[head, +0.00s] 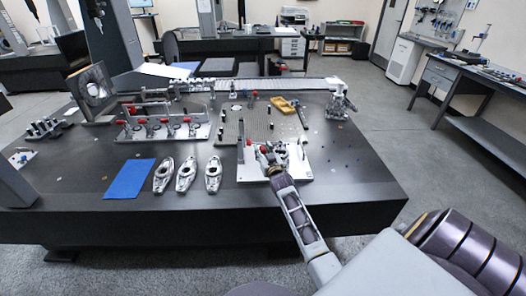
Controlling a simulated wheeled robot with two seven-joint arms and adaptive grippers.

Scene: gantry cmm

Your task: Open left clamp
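A light metal fixture plate (301,174) lies near the front edge of the dark table, with small clamp parts on it. A red clamp tip (249,142) shows at its back left. My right arm reaches in from the lower right, and my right gripper (266,157) is over the left part of this plate, at a red-tipped clamp. The gripper is small and overlaps the clamp, so I cannot tell whether its fingers are open, shut or touching it. The clamp's body is partly hidden behind the gripper. My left gripper is not in view.
Several grey metal castings (185,174) lie left of the plate, beside a blue mat (130,179). A rack with red-tipped clamps (165,132) stands behind them. A perforated plate (232,125) with a yellow part (284,106) lies behind the fixture.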

